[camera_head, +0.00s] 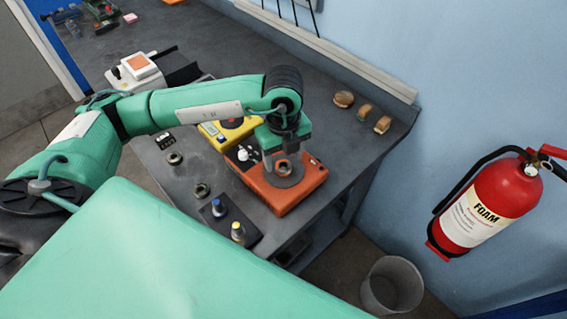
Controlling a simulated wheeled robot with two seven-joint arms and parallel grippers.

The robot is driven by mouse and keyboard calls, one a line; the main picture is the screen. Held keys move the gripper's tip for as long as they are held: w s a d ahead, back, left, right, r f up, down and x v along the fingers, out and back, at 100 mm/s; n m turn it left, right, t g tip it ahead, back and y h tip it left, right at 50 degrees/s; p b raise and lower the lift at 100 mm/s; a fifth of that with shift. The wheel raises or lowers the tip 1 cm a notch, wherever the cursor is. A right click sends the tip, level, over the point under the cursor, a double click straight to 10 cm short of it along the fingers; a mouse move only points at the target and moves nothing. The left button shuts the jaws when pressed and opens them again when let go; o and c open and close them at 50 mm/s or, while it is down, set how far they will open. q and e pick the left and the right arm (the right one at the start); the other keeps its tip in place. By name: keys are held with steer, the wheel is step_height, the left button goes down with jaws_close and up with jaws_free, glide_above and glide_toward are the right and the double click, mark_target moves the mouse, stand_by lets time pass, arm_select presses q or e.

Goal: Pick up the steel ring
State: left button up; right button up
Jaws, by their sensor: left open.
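My left arm reaches in from the left. My left gripper (283,155) is open and points down over the round grey plate of an orange bench device (262,189). A small copper-toned round piece (283,169) shows on the plate below the fingers; I cannot tell whether the gripper touches it. Two small dark metallic ring-like pieces stand on the bench to the left, one farther back (175,158) and one nearer (201,190). I cannot tell for certain which piece is the steel ring. My right gripper is not in view.
A yellow device (213,137) stands behind the orange one. A dark mat (226,229) holds blue-topped and yellow-topped pieces. Several brown pieces (362,111) sit at the back right. A white device (137,75) stands farther left. A fire extinguisher (488,205) hangs on the wall.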

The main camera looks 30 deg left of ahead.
arm_select(q)
steer(key=shift+f, duration=1.15)
steer(key=c, duration=1.2)
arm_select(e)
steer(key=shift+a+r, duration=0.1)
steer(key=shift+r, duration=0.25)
arm_select(q)
steer(key=shift+r, duration=0.1)
